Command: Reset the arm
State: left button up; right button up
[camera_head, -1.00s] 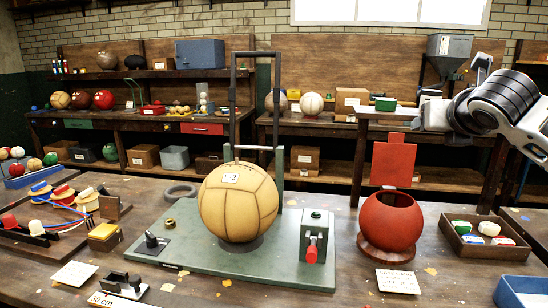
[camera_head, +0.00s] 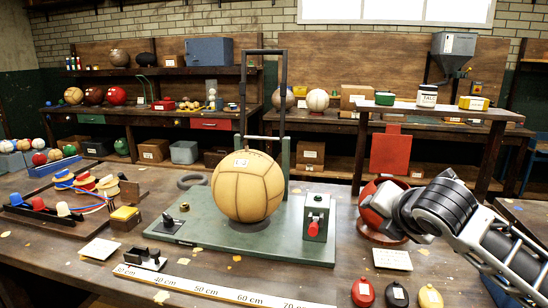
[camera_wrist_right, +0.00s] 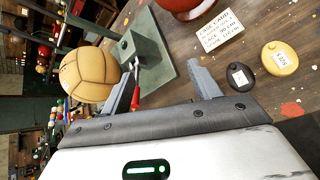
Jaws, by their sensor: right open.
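The tan leather ball (camera_head: 247,187), also in the wrist view (camera_wrist_right: 88,75), sits upright on that plate. My left gripper is not in view.
Red (camera_head: 363,292), black (camera_head: 397,294) and yellow (camera_head: 430,296) discs and a white card (camera_head: 392,259) lie near the front. A ruler (camera_head: 215,290) runs along the front edge.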

jog(key=s+a+f+m+g+y, duration=0.1)
jog(key=s+a+f+m+g, duration=0.15)
jog(key=s+f+m, duration=0.45)
jog(key=s+a+f+m+g+y, duration=0.1)
jog(key=s+a+f+m, duration=0.25)
jog(key=s+f, duration=0.35)
jog(key=s+d+f+m+g+h, duration=0.1)
jog(key=s+d+f+m+g, duration=0.1)
jog(key=s+f+m, duration=0.55)
jog(key=s+d+f+m+g+h, duration=0.1)
jog(key=s+d+f+m+g, duration=0.2)
jog(key=s+m, duration=0.75)
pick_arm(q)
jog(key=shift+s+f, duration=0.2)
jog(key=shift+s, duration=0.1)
pick_arm(e)
jog(key=w+a+f+n+t+y, duration=0.2)
jog(key=w+a+f+t, duration=0.2)
jog(key=f+t, duration=0.3)
jog(key=shift+w+a+f+n+t+y, duration=0.25)
jog(key=shift+a+f+n+t+y, duration=0.15)
jog(key=shift+a+f, duration=0.2)
